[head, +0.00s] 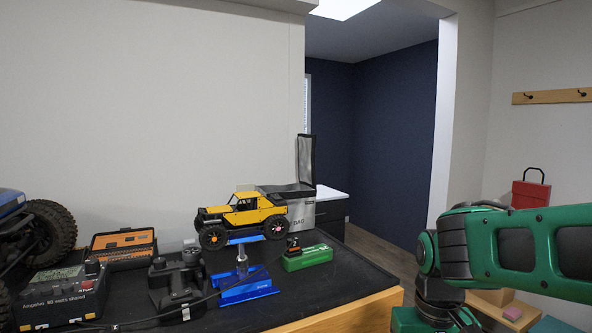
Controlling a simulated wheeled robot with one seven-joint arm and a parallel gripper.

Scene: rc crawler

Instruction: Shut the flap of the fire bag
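The fire bag (302,216) is a silver-grey box-shaped bag at the back right of the bench, behind the yellow crawler. Its dark-lined flap (306,160) stands upright, so the bag is open at the top. The lettering "BAG" shows on its front. The crawler hides its left part, and I cannot see what is inside. My green arm reaches in from the right, well apart from the bag, and bends down past the bottom edge. My gripper is not in view.
A yellow crawler (243,213) sits on a blue stand (246,288) in front of the bag. A green battery pack (307,257) lies just before the bag. A transmitter (175,285), a charger (62,295) and a tool case (123,244) fill the left. The bench's wooden edge (345,312) is clear.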

